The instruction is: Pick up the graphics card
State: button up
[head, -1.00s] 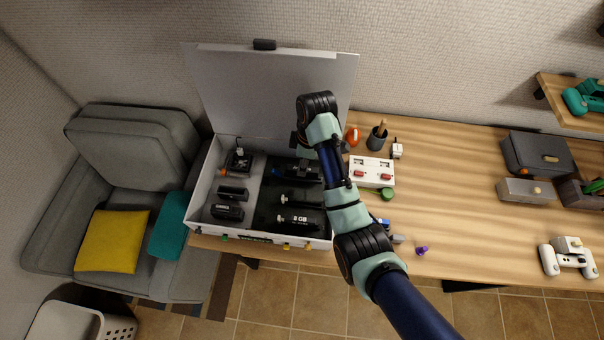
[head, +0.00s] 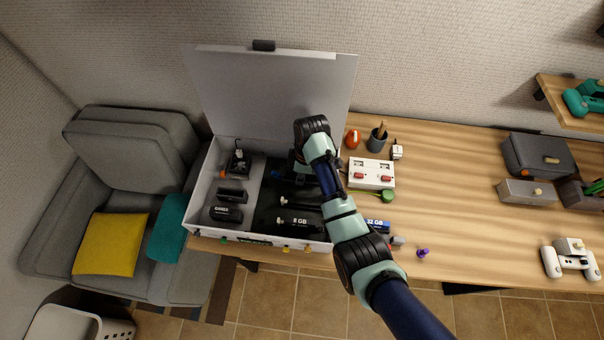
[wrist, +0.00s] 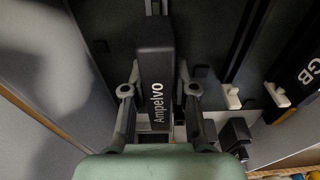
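The graphics card looks to be the black block lettered "Ampelvo" (wrist: 156,50) in the wrist view. It is in the black-lined right half of the open white case (head: 203,190). My gripper (wrist: 158,66) is reached down over it, with one finger on each side of the block. The fingers stand apart, and a narrow gap seems to show beside the block, so the gripper looks open around it. In the head view my arm covers most of the card and the fingertips.
Memory sticks, one marked "8 GB" (head: 299,222), lie in the case near my gripper. A fan-like part (head: 238,163) and black blocks fill the left half. The raised lid (head: 270,95) stands behind. A white switch box (head: 371,174) is to the right.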

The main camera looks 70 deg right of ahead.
grip_shut()
jog(key=shift+r, duration=0.1)
notch_tip(320, 180, up, 8)
jog(key=shift+r+p, duration=0.2)
jog(key=shift+p, duration=0.35)
notch_tip(320, 180, up, 12)
jog(key=p, duration=1)
jog(key=shift+f, duration=0.25)
